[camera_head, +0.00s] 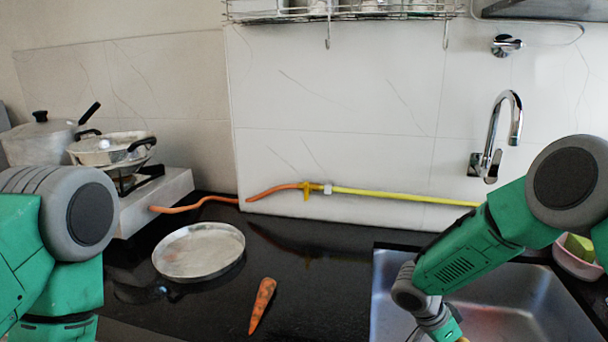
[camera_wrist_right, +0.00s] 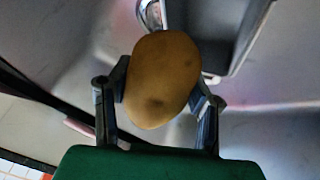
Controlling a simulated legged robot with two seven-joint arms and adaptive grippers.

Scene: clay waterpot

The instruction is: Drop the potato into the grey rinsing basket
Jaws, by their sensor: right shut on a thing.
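The brown potato (camera_wrist_right: 162,70) is between the two fingers of my right gripper (camera_wrist_right: 164,92) in the right wrist view, and the gripper is shut on it. Behind it is the metal sink; in the head view the sink (camera_head: 530,305) is at the lower right. A dark grey, straight-edged thing (camera_wrist_right: 240,30) shows beyond the potato at the top of the wrist view; it may be the grey rinsing basket, but only part shows. I cannot make out the basket in the head view. My left gripper is out of view.
A carrot (camera_head: 262,305) and a round metal pan lid or tray (camera_head: 200,252) lie on the black counter. A pink bowl (camera_head: 578,262) with something green stands right of the sink. A tap (camera_head: 492,140) is on the wall. Pots (camera_head: 110,150) stand at the left.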

